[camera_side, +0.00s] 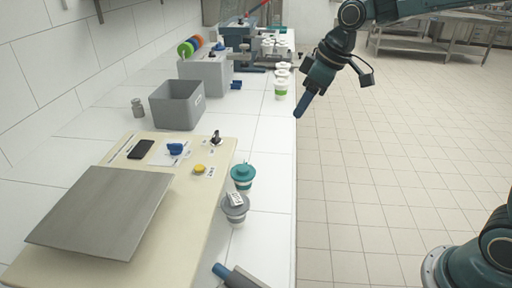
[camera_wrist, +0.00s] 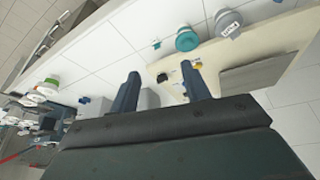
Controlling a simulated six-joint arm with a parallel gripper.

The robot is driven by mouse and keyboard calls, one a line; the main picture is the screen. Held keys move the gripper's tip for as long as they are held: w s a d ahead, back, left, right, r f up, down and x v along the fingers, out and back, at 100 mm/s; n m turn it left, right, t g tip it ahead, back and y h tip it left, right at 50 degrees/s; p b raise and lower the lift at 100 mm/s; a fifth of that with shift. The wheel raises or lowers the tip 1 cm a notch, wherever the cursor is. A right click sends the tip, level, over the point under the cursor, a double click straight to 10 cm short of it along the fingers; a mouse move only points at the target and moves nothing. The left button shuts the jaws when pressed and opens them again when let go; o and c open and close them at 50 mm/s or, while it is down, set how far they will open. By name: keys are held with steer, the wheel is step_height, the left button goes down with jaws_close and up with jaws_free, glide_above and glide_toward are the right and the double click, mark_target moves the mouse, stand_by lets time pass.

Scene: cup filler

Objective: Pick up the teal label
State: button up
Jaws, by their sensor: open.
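I cannot pick out a teal label for certain. A small teal piece (camera_wrist: 156,44) shows beside the teal-lidded cup (camera_wrist: 187,39) in the wrist view; it is too small to identify. The teal-lidded cup (camera_side: 242,178) stands near the right edge of the counter in the side view. A grey-lidded cup (camera_side: 235,210) in front of it has a white printed tag on top. My gripper (camera_side: 303,106) is high above the counter's right edge, well apart from the cups. In the wrist view its two fingers (camera_wrist: 161,71) are spread with nothing between them.
A cream board (camera_side: 188,224) carries a grey plate (camera_side: 105,212), a phone (camera_side: 141,149) and small blue, yellow and black items. A grey bin (camera_side: 178,104) stands behind it. White cups (camera_side: 281,88) line the far right edge. Open floor lies to the right.

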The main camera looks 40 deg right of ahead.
steer(key=w+a+f+n+g+y, duration=0.1)
steer(key=w+f+n, duration=0.2)
steer(key=w+f, duration=0.8)
steer(key=shift+w+a, duration=0.2)
steer(key=shift+w, duration=0.25)
steer(key=shift+x, duration=4.2)
steer(key=shift+a, duration=0.1)
steer(key=shift+x, duration=2.6)
steer(key=shift+c, duration=0.5)
jaws_close()
